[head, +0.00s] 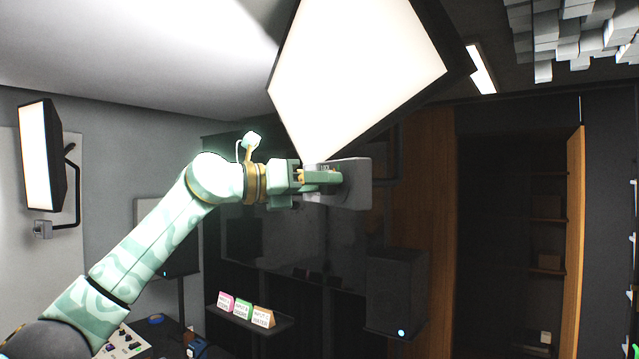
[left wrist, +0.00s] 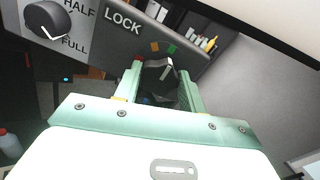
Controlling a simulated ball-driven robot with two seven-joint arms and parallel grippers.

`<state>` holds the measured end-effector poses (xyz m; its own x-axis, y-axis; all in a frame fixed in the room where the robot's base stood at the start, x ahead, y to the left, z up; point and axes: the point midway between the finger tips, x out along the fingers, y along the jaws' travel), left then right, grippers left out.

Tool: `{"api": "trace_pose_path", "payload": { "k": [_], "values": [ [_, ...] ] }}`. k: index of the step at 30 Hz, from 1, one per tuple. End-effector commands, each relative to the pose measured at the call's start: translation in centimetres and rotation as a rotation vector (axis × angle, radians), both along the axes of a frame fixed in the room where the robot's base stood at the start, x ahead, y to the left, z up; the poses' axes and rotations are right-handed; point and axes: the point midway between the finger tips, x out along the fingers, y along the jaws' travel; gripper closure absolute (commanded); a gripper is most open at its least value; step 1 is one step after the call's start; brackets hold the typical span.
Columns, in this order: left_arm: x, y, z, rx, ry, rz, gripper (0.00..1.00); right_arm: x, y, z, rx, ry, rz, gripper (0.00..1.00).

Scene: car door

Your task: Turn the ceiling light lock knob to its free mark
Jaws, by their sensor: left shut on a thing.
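The ceiling light (head: 355,75) is a big bright tilted panel in a dark frame. Its grey control plate (head: 357,185) sits below it and shows in the left wrist view (left wrist: 185,48) with the word LOCK. My left gripper (head: 325,178) is at this plate. In the left wrist view, its fingers (left wrist: 160,85) are shut on the dark lock knob (left wrist: 158,70). An orange mark and a green mark lie just above the knob. A pale line on the knob appears on the green mark's side; its exact aim is unclear. My right gripper is out of view.
Another dark knob (left wrist: 47,20) with HALF and FULL marks sits left of the lock knob. A smaller lamp (head: 40,155) hangs at the left wall. A shelf with small coloured cards (head: 243,309) and a dark speaker box (head: 395,290) are below.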

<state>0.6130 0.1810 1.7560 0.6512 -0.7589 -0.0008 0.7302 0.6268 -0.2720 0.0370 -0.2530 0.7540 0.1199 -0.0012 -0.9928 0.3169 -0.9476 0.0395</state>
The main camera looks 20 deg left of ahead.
Motion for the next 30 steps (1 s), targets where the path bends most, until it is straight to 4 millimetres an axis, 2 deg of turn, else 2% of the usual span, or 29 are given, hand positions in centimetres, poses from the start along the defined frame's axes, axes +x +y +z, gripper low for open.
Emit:
{"api": "trace_pose_path", "payload": {
  "k": [11, 30],
  "values": [
    [0.08, 0.16, 0.16, -0.122, 0.138, 0.003, 0.82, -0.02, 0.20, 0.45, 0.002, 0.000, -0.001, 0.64],
    [0.17, 0.29, 0.07, -0.515, 0.591, 0.003, 0.82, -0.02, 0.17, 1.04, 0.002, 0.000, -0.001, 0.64]
  ]
}}
